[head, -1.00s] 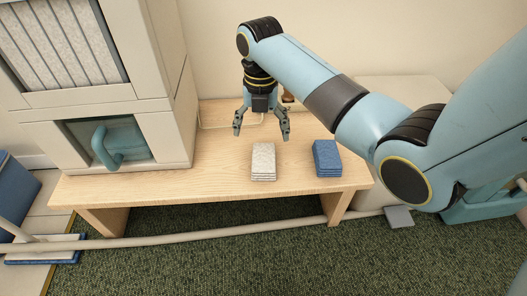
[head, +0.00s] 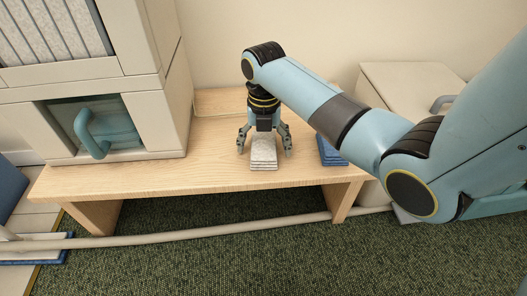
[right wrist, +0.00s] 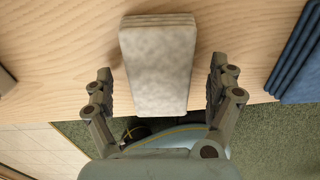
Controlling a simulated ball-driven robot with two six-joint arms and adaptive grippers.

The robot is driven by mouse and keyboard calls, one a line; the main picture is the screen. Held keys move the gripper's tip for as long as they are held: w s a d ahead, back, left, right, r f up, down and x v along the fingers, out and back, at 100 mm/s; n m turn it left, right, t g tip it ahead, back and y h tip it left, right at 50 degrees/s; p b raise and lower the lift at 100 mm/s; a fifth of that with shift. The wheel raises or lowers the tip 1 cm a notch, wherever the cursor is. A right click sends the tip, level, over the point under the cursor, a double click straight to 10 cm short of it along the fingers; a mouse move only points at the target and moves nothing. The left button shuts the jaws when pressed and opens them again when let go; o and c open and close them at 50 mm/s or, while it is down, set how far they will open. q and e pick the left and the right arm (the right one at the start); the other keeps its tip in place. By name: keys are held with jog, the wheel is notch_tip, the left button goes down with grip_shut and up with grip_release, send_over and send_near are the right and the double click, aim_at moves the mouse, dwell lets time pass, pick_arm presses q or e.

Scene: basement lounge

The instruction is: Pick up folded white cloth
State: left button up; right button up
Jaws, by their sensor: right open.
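The folded white cloth (head: 264,156) lies as a small layered stack on the wooden bench, near its front edge. It also shows in the right wrist view (right wrist: 157,68), between my open fingers. My right gripper (head: 264,149) points down over the cloth with one finger on each side of it. In the right wrist view the right gripper (right wrist: 159,92) is open, with a gap between each finger and the cloth. My left gripper is not in view.
The wooden bench (head: 200,174) has free room left of the cloth. A folded blue cloth (head: 331,154) lies to the right, partly behind my arm. A beige cabinet (head: 157,136) with a teal-handled compartment stands at left. A pale rail (head: 200,239) runs in front of the bench.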

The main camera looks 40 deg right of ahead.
jog(key=c, duration=1.3)
jog(key=shift+o, duration=0.2)
